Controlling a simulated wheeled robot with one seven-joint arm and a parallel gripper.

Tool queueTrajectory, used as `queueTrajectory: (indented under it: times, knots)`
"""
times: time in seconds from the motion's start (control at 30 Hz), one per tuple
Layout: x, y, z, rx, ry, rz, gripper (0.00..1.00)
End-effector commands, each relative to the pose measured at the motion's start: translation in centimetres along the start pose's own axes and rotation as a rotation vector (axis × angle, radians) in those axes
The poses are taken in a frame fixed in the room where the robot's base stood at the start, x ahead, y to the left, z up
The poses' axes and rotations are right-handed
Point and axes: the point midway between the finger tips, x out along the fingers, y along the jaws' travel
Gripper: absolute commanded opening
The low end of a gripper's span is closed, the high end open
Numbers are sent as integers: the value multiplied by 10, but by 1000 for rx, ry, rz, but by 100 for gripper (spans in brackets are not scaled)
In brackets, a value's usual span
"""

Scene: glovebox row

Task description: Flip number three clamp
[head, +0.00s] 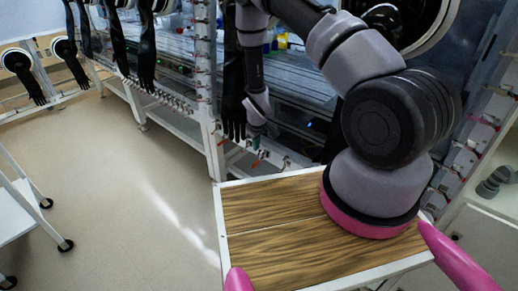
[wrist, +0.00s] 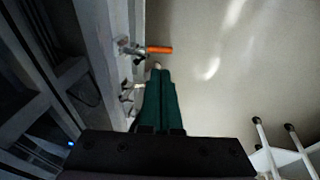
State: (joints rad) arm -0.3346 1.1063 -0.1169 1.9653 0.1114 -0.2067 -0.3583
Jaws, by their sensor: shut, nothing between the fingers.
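A toggle clamp with an orange handle (wrist: 158,49) shows in the wrist view, just beyond my fingertips. It is mounted on the pale frame at the left, and its handle sticks out to the right over the floor. My gripper (wrist: 157,68) has dark green fingers that are closed together and empty. The fingertips are close to the handle; I cannot tell whether they touch anything. In the head view my gripper (head: 254,144) is small and dark at the glovebox's front rail, near an orange-red handle (head: 258,159). No clamp number is readable.
More small clamps line the rail (head: 175,98), and others run up the upright posts. Black gloves (head: 146,50) hang from the glovebox front. A white cart (head: 20,215) stands at the left. Open floor (head: 125,180) lies between the cart and the row.

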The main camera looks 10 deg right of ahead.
Motion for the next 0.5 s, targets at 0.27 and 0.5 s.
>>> queueTrajectory:
  times: [0.27,0.5]
  knots:
    - [63,-1,1,-1,-2,-2,0]
    - [101,-1,1,-1,-2,-2,0]
